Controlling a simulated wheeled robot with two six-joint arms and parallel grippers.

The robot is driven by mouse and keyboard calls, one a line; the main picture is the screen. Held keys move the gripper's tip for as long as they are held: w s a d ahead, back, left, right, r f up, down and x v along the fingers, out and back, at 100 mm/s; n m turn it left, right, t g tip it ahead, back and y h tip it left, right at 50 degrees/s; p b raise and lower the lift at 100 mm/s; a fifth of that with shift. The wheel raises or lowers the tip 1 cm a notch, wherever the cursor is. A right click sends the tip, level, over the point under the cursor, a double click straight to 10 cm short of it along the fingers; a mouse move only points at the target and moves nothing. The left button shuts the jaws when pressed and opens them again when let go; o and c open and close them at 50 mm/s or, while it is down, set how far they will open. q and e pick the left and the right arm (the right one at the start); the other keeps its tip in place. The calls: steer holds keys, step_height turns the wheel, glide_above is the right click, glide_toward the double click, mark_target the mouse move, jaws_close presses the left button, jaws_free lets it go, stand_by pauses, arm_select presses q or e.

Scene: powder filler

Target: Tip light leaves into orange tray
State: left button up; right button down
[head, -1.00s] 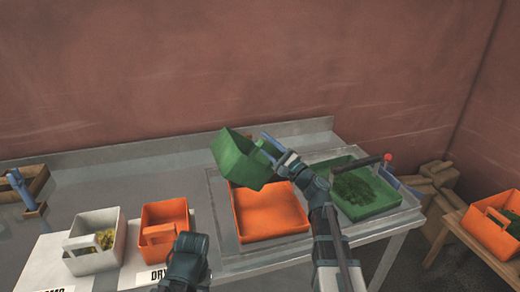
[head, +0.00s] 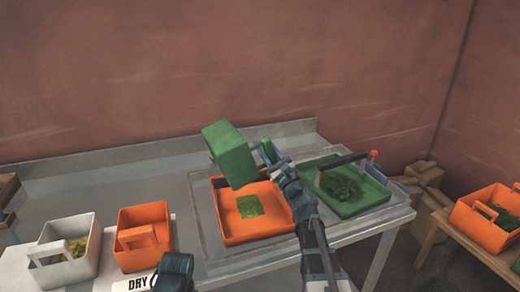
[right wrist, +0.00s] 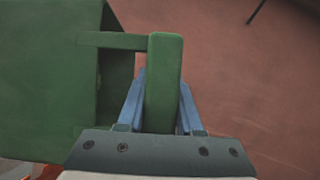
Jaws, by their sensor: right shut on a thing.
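My right gripper (head: 266,154) is shut on the handle of a green bin (head: 230,154). In the right wrist view the blue fingers (right wrist: 161,105) sit on both sides of the green handle (right wrist: 165,82). The bin is held tilted above the orange tray (head: 262,229), its underside toward the head camera, so its inside is hidden. A patch of light green leaves (head: 249,206) lies in the orange tray, near its middle. My left gripper (head: 174,270) shows only in part at the bottom edge; its fingers cannot be made out.
A green tray (head: 350,207) with dark leaves and a dark handle stands right of the orange tray. An orange bin (head: 132,255) and a white bin (head: 50,277) stand to the left. Another orange bin (head: 478,232) with leaves is on a wooden table at right.

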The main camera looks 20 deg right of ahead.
steer(key=shift+w+d+f+m+t+h+b, duration=0.1)
steer(key=shift+d+f+m+t+h+b, duration=0.1)
steer(key=shift+d+f+m+h+b, duration=0.45)
steer(key=shift+d+f+m+t+h+b, duration=0.25)
steer(key=shift+f+m+h+b, duration=0.45)
steer(key=shift+m, duration=0.65)
steer(key=shift+w+d+f+m+t+h+b, duration=0.15)
steer(key=shift+d+f+m+h+b, duration=0.35)
steer(key=shift+f+m+b, duration=0.4)
steer(key=shift+s+r, duration=0.1)
steer(key=shift+r, duration=0.05)
